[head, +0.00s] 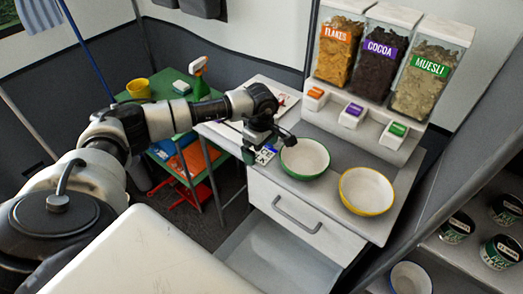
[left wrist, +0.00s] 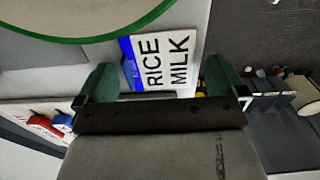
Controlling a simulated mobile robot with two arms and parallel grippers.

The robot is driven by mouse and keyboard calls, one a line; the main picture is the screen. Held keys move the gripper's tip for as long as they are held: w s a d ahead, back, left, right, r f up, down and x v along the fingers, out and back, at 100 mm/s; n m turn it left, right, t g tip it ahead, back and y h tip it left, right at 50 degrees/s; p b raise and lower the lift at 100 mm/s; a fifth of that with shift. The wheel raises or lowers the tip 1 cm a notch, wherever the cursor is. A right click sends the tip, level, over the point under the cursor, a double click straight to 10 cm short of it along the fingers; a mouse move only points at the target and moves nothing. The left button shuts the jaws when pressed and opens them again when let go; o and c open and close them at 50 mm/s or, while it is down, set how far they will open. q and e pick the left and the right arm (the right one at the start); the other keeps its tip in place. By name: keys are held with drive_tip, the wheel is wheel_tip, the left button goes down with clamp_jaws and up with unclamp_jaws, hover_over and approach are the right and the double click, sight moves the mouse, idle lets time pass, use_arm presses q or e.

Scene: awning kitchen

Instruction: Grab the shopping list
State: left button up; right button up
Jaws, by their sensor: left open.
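The shopping list is a small white card with a blue edge, reading "RICE MILK" (left wrist: 160,60) in the left wrist view. It lies at the counter's edge beside the green-rimmed bowl; in the head view the card (head: 265,156) is small and partly covered by my gripper. My left gripper (left wrist: 161,82) is open, with one finger to each side of the card in the picture. Whether the fingers touch it, I cannot tell. In the head view my left gripper (head: 264,143) is just above the card. My right gripper is not in view.
A green-rimmed bowl (head: 304,158) stands close to my left gripper, and a yellow-rimmed bowl (head: 366,191) stands to its right. Cereal dispensers (head: 385,60) stand behind. A drawer (head: 302,218) is below. A green table (head: 160,108) holds a spray bottle (head: 200,80).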

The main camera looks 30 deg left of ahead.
use_arm(q)
drive_tip(key=c, duration=0.9)
